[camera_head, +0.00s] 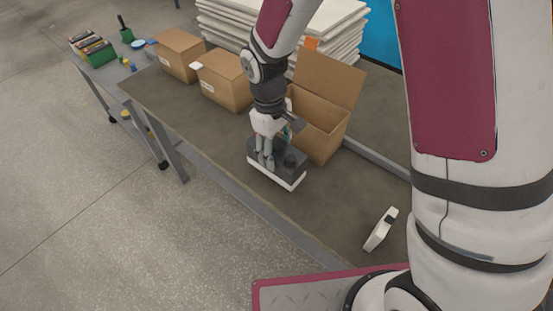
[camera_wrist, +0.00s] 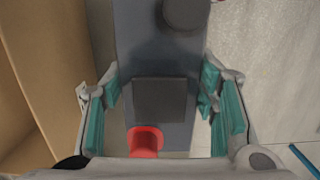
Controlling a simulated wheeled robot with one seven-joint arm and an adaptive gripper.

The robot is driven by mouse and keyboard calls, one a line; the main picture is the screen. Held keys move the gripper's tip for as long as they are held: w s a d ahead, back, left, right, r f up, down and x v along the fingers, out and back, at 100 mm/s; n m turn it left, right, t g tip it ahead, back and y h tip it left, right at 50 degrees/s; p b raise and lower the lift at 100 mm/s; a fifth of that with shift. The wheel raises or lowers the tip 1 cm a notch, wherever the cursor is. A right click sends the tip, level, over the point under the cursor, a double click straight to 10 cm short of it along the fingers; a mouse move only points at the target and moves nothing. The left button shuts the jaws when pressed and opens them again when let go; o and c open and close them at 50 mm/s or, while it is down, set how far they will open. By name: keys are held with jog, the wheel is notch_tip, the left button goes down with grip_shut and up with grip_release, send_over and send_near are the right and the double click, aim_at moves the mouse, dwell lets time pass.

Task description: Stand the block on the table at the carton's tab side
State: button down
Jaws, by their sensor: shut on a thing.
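The block (camera_head: 291,174) is dark grey with a white lower edge and round dark knobs on top. My gripper (camera_head: 266,158) is over it, fingers pointing down. In the wrist view the teal-padded fingers of my gripper (camera_wrist: 162,108) lie on both sides of the block (camera_wrist: 160,55), shut on its middle. The block is low over the table (camera_head: 225,155); I cannot tell whether it touches. The open carton (camera_head: 322,140) stands just behind it, lid raised. An orange patch (camera_head: 312,43) shows by the lid's upper corner; I cannot tell whether it is the tab.
Two closed cartons (camera_head: 225,85) (camera_head: 180,55) stand farther left. White panels (camera_head: 225,22) are stacked behind. A small white device (camera_head: 381,230) lies at the near right. A side table (camera_head: 105,75) holds books and small things. Bare tabletop lies between block and device.

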jog(key=shift+w+f, duration=0.1)
jog(key=shift+f, duration=1.6)
jog(key=shift+f, duration=0.1)
jog(key=c, duration=0.6)
grip_release()
